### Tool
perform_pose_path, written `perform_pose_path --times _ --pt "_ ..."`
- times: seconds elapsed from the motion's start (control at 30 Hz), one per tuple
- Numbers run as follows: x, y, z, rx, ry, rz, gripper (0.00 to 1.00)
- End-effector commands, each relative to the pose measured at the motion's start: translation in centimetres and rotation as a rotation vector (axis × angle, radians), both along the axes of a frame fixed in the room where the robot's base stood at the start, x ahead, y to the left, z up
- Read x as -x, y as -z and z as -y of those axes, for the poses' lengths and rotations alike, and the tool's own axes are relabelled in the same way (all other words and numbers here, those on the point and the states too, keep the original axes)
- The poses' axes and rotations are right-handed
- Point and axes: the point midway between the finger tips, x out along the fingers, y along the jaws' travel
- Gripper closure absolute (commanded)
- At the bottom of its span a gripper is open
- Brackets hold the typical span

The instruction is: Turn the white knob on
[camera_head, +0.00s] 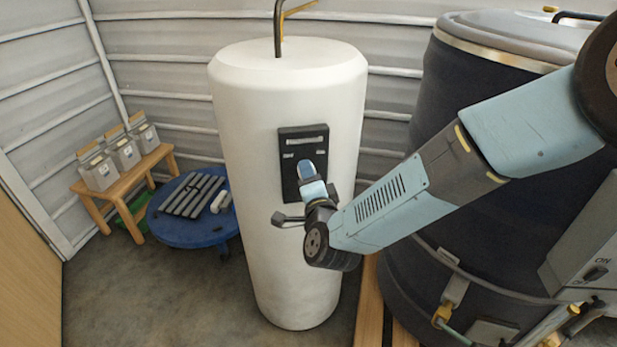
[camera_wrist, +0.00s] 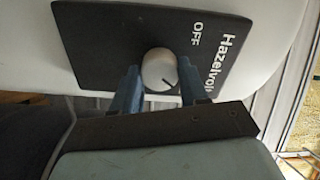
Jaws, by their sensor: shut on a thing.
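The white knob (camera_wrist: 159,68) sits on a black panel (camera_wrist: 100,40) lettered "Hazelvolt" and "OFF". A short dark line on the knob's face points to the lower right in the wrist view, away from the "OFF" lettering. My gripper (camera_wrist: 158,72) is shut on the knob, with one blue finger on each side of it. In the head view the panel (camera_head: 290,150) is on the front of a tall white tank (camera_head: 245,130). There my gripper (camera_head: 312,180) is in front of the panel's lower part and hides the knob.
A large dark barrel (camera_head: 440,100) stands right of the tank, behind my arm. A grey box (camera_head: 585,245) marked "ON" with a switch is at far right. A blue round stand (camera_head: 180,232) and a wooden bench (camera_head: 120,185) with grey containers are at left. Floor at front left is clear.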

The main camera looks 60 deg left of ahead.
Motion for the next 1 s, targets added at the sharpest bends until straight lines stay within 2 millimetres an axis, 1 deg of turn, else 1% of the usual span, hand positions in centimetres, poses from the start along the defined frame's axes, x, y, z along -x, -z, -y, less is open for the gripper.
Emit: perform_pose_path --times 0.03,0.37,0.9,0.93,1.0 --pt "-0.49 0.27 0.11 -0.005 0.008 -0.029 0.87" --pt "-0.46 0.32 0.13 -0.042 0.008 -0.148 0.87" --pt "-0.48 0.45 0.16 -0.046 0.009 -0.17 0.87" --pt "-0.48 0.45 0.16 -0.046 0.009 -0.17 0.55" --pt "-0.45 0.43 0.15 -0.046 0.008 -0.17 0.48"
